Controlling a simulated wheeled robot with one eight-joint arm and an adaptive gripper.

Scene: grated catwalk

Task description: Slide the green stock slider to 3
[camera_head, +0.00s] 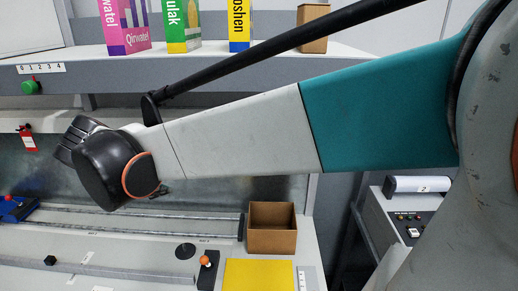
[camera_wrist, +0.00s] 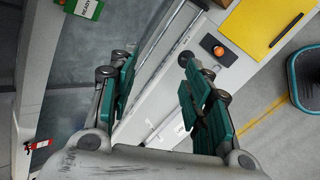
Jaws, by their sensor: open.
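The green stock slider (camera_head: 32,87) is a round green knob at the front edge of the upper shelf, far left in the head view. It sits below a white strip (camera_head: 41,68) numbered 0 to 4, near the 1. My gripper (camera_wrist: 153,60) is open and empty in the wrist view, with its teal fingers well apart. In the head view the dark wrist end of my arm is lower and to the right of the knob, apart from it; the fingers are mostly hidden there. I cannot make out the knob in the wrist view.
Bright boxes, including a pink one (camera_head: 123,27), stand on the upper shelf. Below are a brown open box (camera_head: 271,229), a yellow sheet (camera_head: 258,275) and an orange-topped knob (camera_head: 205,260). A red object (camera_head: 27,138) hangs below the slider.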

